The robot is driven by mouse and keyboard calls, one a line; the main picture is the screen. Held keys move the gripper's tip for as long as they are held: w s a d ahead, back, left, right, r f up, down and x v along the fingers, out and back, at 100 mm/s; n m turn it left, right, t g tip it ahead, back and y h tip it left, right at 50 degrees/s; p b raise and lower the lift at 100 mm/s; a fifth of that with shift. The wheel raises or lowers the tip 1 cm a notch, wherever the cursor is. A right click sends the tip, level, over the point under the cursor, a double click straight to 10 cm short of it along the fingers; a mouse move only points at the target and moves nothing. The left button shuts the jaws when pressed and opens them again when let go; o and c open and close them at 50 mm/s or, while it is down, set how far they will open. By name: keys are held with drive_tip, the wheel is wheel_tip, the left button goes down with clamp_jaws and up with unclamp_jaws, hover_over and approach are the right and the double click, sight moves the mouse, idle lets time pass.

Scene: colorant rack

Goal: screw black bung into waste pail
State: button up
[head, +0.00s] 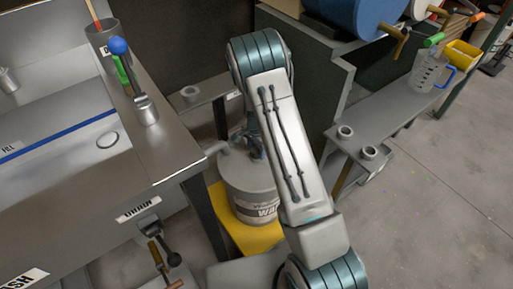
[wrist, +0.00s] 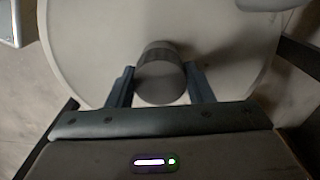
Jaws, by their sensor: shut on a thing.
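The black bung (wrist: 160,72), a dark grey ribbed cylinder here, is over the lid. My gripper (wrist: 160,85) is shut on it, one finger on each side. In the head view my gripper (head: 254,146) is above the pail, mostly hidden behind my arm. The bung's lower end and the pail's opening are hidden, so I cannot tell how far it sits in.
The steel bench (head: 150,165) stands close on the left of the pail. A yellow base (head: 250,236) lies under the pail. A dark grey cabinet (head: 345,90) and a low shelf (head: 390,125) with a clear jug (head: 428,72) stand right. Open floor lies at far right.

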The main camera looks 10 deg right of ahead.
drive_tip(key=m+p, duration=0.1)
drive_tip(key=m, duration=0.3)
drive_tip(key=shift+r+m+p, duration=0.15)
drive_tip(key=shift+m+p, duration=0.15)
drive_tip(key=shift+m, duration=0.1)
drive_tip(key=m+p, duration=0.1)
drive_tip(key=m, duration=0.1)
drive_tip(key=shift+m, duration=0.3)
drive_tip(key=shift+f+m, duration=0.2)
drive_tip(key=shift+m, duration=0.4)
drive_tip(key=o, duration=0.9)
drive_tip(key=shift+o, duration=0.2)
